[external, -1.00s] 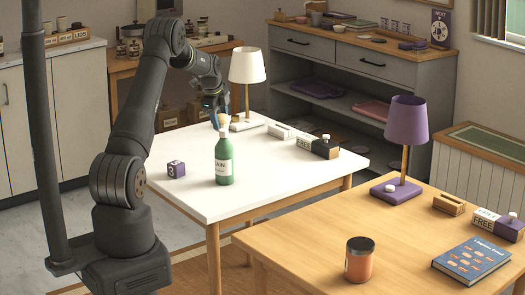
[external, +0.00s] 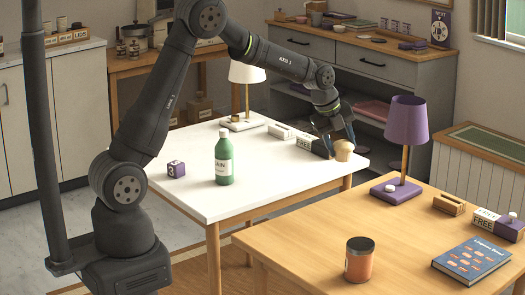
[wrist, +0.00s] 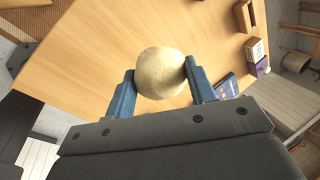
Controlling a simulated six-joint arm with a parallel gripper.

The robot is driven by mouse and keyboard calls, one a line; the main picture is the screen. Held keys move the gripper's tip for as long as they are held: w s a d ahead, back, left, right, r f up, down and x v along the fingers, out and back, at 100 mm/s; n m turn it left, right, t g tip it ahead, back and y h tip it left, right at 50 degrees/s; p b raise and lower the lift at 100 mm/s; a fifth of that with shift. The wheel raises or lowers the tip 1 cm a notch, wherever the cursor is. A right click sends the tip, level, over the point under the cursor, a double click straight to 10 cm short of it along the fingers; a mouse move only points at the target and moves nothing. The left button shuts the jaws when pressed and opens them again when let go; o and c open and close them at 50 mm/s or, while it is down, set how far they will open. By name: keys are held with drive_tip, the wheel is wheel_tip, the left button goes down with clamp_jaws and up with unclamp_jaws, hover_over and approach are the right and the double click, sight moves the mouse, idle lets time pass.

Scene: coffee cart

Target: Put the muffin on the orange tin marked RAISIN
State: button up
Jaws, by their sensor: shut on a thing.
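The muffin (external: 344,150) is pale and round-topped, and my gripper (external: 338,141) is shut on it near the right corner of the white table. In the wrist view the muffin (wrist: 160,72) sits between the two blue fingers, with the wooden table behind it. An orange tin (external: 360,262) with a dark lid stands upright near the front of the wooden table, below and apart from the muffin. I cannot read any RAISIN mark on the tin, and the tin is not recognisable in the wrist view.
The wood left of the tin is clear.

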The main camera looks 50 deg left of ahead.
drive_tip(key=s+d+m, duration=0.1)
drive_tip(key=s+d, duration=0.3)
drive_tip(key=d, duration=0.2)
drive_tip(key=s+d+r+m+h, duration=0.1)
drive_tip(key=s+d+m, duration=0.1)
drive_tip(key=s+d, duration=0.2)
drive_tip(key=s+d+m, duration=0.1)
drive_tip(key=s+d, duration=0.3)
drive_tip(key=d, duration=0.5)
drive_tip(key=shift+s+d+r+m+g, duration=0.1)
drive_tip(key=shift+d+r+m+g, duration=0.05)
drive_tip(key=shift+r+m+g, duration=0.2)
drive_tip(key=s+d+m+g+h, duration=0.1)
drive_tip(key=s+d+m, duration=0.1)
drive_tip(key=s+d, duration=0.5)
drive_tip(key=s+d+m+g, duration=0.15)
drive_tip(key=s+d, duration=0.25)
drive_tip(key=s, duration=0.5)
drive_tip(key=t, duration=0.1)
approach(366, 244)
drive_tip(key=shift+w+d+m, duration=0.3)
drive_tip(key=shift+w+d, duration=0.05)
drive_tip(key=shift+d, duration=0.2)
drive_tip(key=shift+f, duration=2)
drive_tip(key=shift+f, duration=0.1)
drive_tip(key=o, duration=1)
drive_tip(key=v, duration=1.2)
drive_tip(key=shift+a, duration=0.1)
